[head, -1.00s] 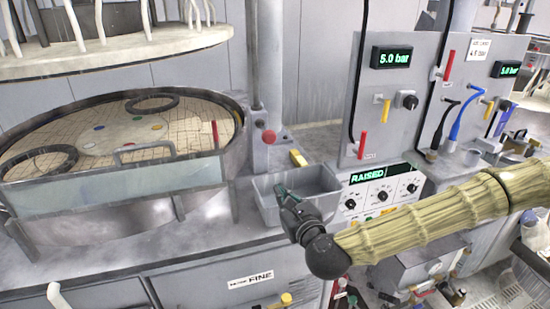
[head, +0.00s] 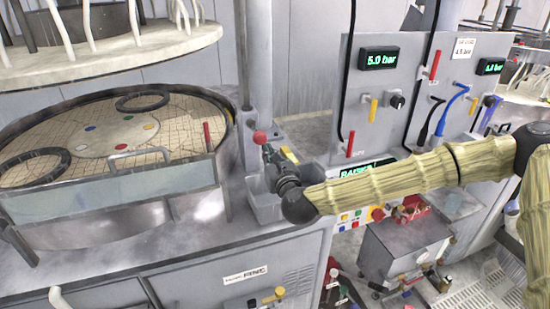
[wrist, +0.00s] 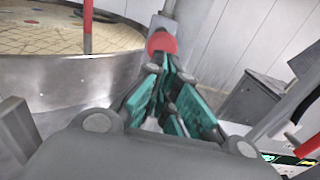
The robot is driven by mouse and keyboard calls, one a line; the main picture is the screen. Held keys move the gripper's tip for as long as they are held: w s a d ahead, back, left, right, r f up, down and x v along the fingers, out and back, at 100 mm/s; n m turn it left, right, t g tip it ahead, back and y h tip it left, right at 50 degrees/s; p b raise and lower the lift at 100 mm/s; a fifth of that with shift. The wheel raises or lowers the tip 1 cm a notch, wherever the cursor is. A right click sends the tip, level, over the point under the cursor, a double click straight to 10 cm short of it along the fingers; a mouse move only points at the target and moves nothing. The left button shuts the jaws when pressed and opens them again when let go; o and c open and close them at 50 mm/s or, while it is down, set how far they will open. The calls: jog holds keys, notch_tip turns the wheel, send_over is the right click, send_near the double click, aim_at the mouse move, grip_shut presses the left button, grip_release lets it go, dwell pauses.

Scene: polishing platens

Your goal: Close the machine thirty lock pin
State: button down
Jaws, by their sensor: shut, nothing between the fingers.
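A red round knob (head: 260,138) sits low at the post (head: 257,60) beside the round platen; I cannot tell for sure whether it is the lock pin. No label reading thirty is legible. My gripper (head: 267,152) is shut and empty, with its tip just below and very close to the knob in the head view. In the wrist view the knob (wrist: 161,43) shows just beyond the teal fingertips (wrist: 165,72). Whether they touch it I cannot tell. A thin red upright handle (head: 208,137) stands at the platen's rim; it also shows in the wrist view (wrist: 88,25).
A grey bin (head: 265,205) lies under my gripper. A yellow block (head: 289,155) is behind it. The platen tub (head: 115,230) with a clear front guard (head: 110,193) is at left. A panel (head: 365,110) with gauges and red and yellow levers stands at right.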

aim_at(261, 145)
jog(key=shift+p+x, duration=0.65)
jog(key=shift+x, duration=1)
jog(key=shift+w+f, duration=0.1)
jog(key=b+x, duration=0.3)
jog(key=b, duration=0.1)
jog(key=shift+w+a+f+b, duration=0.1)
jog(key=shift+w+f+b, duration=0.1)
jog(key=shift+w+b, duration=0.15)
jog(key=shift+b+x, duration=0.55)
jog(key=shift+x, duration=0.25)
jog(key=shift+r, duration=0.4)
